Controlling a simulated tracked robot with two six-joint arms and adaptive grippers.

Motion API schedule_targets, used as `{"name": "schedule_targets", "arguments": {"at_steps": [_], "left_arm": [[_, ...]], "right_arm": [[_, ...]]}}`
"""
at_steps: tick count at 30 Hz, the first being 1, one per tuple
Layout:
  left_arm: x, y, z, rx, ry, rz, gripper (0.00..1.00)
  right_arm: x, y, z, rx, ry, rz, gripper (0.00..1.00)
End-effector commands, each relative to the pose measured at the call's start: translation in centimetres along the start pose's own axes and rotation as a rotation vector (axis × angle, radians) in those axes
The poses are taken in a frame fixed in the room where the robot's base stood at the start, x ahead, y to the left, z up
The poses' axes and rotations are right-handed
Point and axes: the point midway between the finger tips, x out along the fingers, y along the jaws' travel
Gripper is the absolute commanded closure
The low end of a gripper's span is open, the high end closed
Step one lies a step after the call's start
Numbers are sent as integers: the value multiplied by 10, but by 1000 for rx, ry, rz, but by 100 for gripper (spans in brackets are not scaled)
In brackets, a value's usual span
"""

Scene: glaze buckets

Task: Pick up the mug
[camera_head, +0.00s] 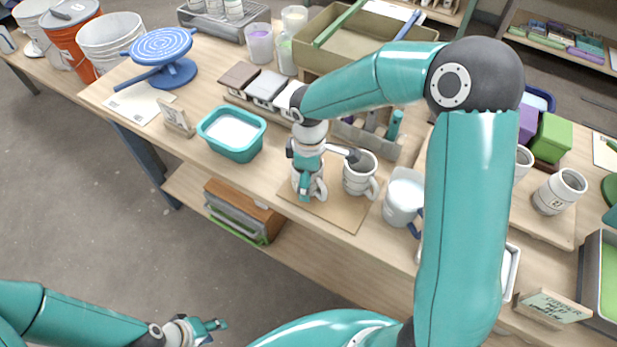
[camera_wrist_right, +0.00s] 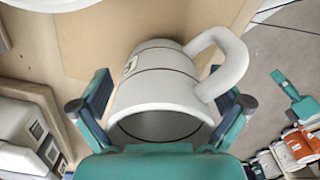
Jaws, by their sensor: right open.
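A white mug (camera_head: 318,190) with a handle stands on a brown board (camera_head: 345,215), partly hidden by my right gripper (camera_head: 307,165). In the right wrist view the same mug (camera_wrist_right: 165,85) has its open mouth towards the camera, its handle at the upper right and a small label. My right gripper (camera_wrist_right: 160,115) is open, with one finger on each side of the mug; I cannot tell if they touch it. A second white mug (camera_head: 359,177) stands just right on the board. My left gripper (camera_head: 212,330) is off the table at lower left, small and partly turned away.
A teal tub (camera_head: 233,143) and sample blocks (camera_head: 264,86) stand left of the board. A white pitcher (camera_head: 402,198) stands to its right and a caddy of tools (camera_head: 375,135) behind. A blue banding wheel (camera_head: 165,60) stands further left. A lower shelf (camera_head: 300,262) runs below.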

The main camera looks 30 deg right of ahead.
Motion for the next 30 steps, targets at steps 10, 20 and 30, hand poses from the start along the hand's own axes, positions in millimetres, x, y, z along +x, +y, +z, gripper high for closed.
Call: {"name": "schedule_targets", "arguments": {"at_steps": [10,20,30], "left_arm": [[0,0,0,0,0,0,60],[1,0,0,0,0,0,60],[1,0,0,0,0,0,60]], "right_arm": [[0,0,0,0,-1,-1,50],[2,-1,1,0,-3,-4,63],[-16,-1,0,0,-3,-3,93]]}}
